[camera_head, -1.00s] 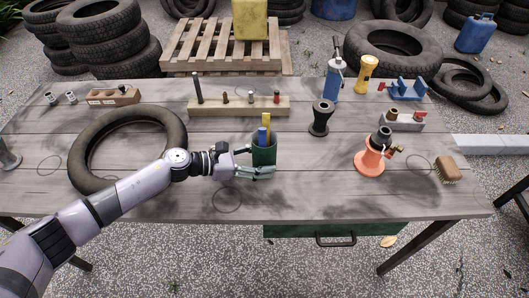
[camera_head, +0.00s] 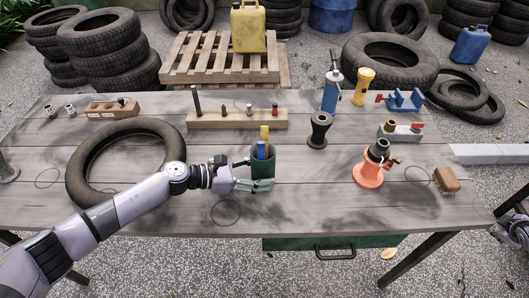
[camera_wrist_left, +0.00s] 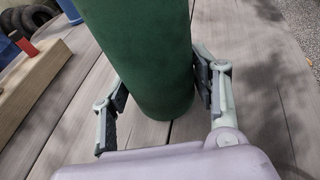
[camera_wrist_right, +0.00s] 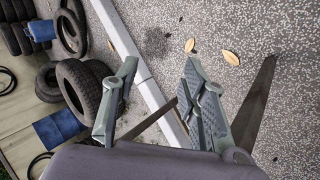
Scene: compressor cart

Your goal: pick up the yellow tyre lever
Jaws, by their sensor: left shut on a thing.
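The yellow tyre lever (camera_head: 264,134) stands upright in a dark green cup (camera_head: 263,165), its upper part showing above the rim. A blue lever (camera_head: 261,150) stands beside it. The cup is on the table, and its green wall fills the middle of the left wrist view (camera_wrist_left: 155,55). My left gripper (camera_head: 262,185) is shut on the cup, with one finger on each side low on its wall. The lower part of the yellow lever is hidden inside the cup. My right gripper (camera_wrist_right: 160,66) is open and empty, with paving and a kerb behind it.
A tyre (camera_head: 75,165) lies left of the cup. A wooden block with pegs (camera_head: 235,120) is behind it. A dark spool (camera_head: 319,130), an orange-red jack (camera_head: 368,172) and a brush (camera_head: 446,179) are to the right. The table between cup and jack is clear.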

